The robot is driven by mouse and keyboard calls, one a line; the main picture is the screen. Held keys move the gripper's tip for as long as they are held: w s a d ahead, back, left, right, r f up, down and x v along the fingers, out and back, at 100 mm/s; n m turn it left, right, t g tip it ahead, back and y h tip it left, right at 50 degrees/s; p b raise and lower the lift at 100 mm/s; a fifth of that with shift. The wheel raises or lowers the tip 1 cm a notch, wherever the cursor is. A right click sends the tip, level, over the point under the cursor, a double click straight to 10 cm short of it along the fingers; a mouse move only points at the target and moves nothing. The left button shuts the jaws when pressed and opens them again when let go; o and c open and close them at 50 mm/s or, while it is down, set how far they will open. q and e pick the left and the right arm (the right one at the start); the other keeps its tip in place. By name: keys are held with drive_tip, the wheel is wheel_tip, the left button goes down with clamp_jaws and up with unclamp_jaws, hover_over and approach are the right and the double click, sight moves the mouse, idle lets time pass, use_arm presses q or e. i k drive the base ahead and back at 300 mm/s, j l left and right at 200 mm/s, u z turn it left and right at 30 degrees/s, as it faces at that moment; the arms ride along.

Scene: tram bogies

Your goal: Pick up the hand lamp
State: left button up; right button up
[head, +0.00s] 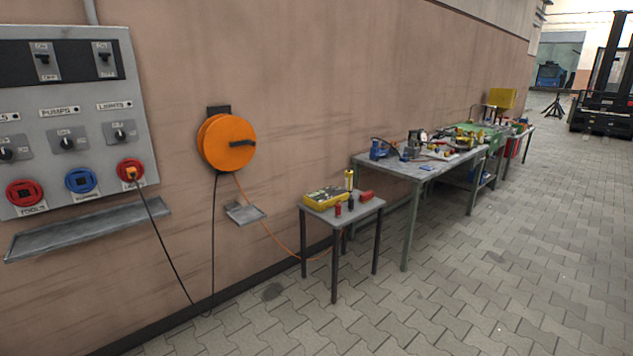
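A small grey-topped table (368,208) stands by the wall, right of an orange cable reel (217,142). On it is a slim upright yellow object (349,177) near the back edge, which looks like the hand lamp, but it is too small to be certain. A flat yellow case or device (326,197) with dark markings lies to its left. Neither of my grippers is in view.
Small red and dark items (366,196) also stand or lie on the small table. A long cluttered workbench (400,171) is behind it to the right. A grey switch panel (85,180) and narrow shelf (85,232) are on the left wall. Paved floor (480,290) at right is clear.

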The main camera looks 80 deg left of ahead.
sight(347, 185)
drive_tip(key=u, duration=2.55)
drive_tip(key=i+l+z, duration=0.25)
drive_tip(key=i, duration=0.9)
drive_tip(key=i+z, duration=0.3)
drive_tip(key=i, duration=0.85)
